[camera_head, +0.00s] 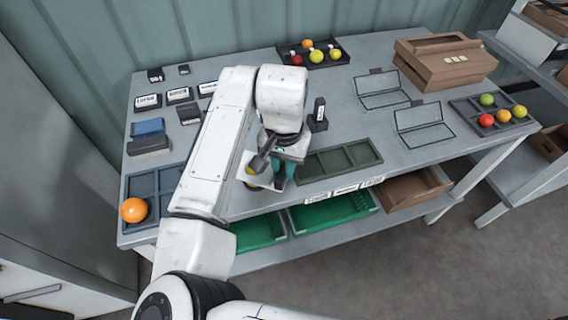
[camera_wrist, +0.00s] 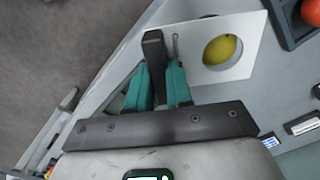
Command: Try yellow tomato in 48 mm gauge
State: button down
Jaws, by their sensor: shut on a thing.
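My gripper (camera_wrist: 158,78) has teal fingers and is shut on the dark handle (camera_wrist: 153,48) of a white gauge plate (camera_wrist: 245,68). The plate has one round hole; its size marking cannot be read. The yellow tomato (camera_wrist: 219,49) shows through the hole in the wrist view, with a crescent of hole free beside it. I cannot tell whether it sits in the hole or lies beneath the plate. In the head view my gripper (camera_head: 284,172) and the plate (camera_head: 268,181) are over the front of the bench, and my arm partly hides the tomato.
An orange tomato (camera_head: 133,210) lies in the compartment tray (camera_head: 143,184) at left. An empty divided tray (camera_head: 340,159) is right of my gripper. Fruit trays stand at the back (camera_head: 342,57) and right (camera_head: 524,128). A brown box (camera_head: 445,70) and wire frames (camera_head: 424,134) occupy the right side.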

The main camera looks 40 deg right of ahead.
jog(key=shift+f+b, duration=0.3)
jog(key=shift+f, duration=0.3)
jog(key=shift+r, duration=0.1)
dwell(1.0)
jog(key=shift+r+p, duration=2.7)
jog(key=shift+r, duration=0.25)
